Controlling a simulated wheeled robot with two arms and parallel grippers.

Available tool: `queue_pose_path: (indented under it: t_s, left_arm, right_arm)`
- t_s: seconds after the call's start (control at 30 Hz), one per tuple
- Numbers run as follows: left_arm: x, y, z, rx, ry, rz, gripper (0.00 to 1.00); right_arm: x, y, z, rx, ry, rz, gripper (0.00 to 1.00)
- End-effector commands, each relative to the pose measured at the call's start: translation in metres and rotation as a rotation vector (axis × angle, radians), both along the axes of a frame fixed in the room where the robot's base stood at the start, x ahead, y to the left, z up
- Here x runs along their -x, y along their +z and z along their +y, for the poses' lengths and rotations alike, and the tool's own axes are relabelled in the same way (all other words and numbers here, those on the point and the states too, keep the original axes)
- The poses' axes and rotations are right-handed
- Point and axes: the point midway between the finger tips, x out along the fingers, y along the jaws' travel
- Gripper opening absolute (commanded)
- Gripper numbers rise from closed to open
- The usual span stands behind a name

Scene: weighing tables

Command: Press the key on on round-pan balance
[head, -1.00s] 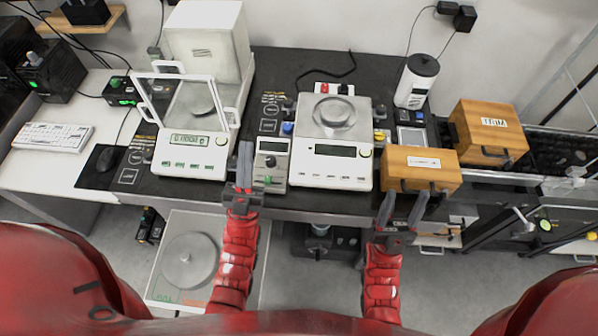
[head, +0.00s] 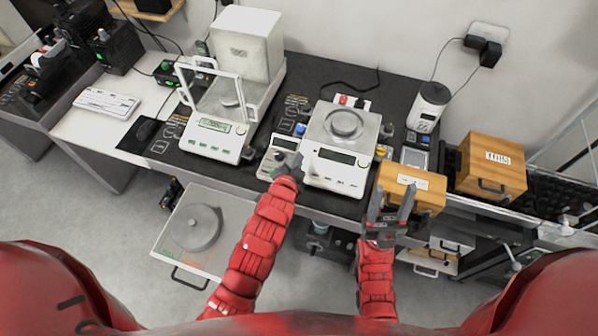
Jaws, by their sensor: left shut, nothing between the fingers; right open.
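The round-pan balance (head: 318,172) is white and stands in the middle of the dark bench. Its round metal pan (head: 344,122) is at the back, and its dark display (head: 337,156) and row of small keys are on the front panel. The key labels are too small to read. My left gripper (head: 293,163) is shut and empty, at the balance's front left corner, over the edge of the small grey meter. I cannot tell whether it touches either. My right gripper (head: 391,200) is open and empty, in front of the nearer wooden box.
A balance with an open glass shield (head: 209,143) stands to the left. The grey meter (head: 283,146) sits between the balances. Wooden boxes (head: 423,184) (head: 491,166) and a white cylindrical device (head: 428,106) are at right. A floor scale (head: 225,205) lies below the bench.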

Motion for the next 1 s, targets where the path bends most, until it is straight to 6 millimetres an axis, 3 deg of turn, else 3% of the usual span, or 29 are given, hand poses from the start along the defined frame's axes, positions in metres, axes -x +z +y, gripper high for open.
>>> queue_pose_path:
  t_s: [0.67, 1.0]
  left_arm:
    - [0.004, -0.012, 0.0, -0.037, 0.0, 0.051, 0.0]
    - [-0.007, -0.049, -0.004, -0.036, 0.0, 0.052, 0.0]
  right_arm:
    - [0.0, 0.0, 0.0, 0.0, 0.0, 0.0, 0.54]
    - [0.0, -0.017, 0.0, 0.0, 0.0, 0.0, 0.54]
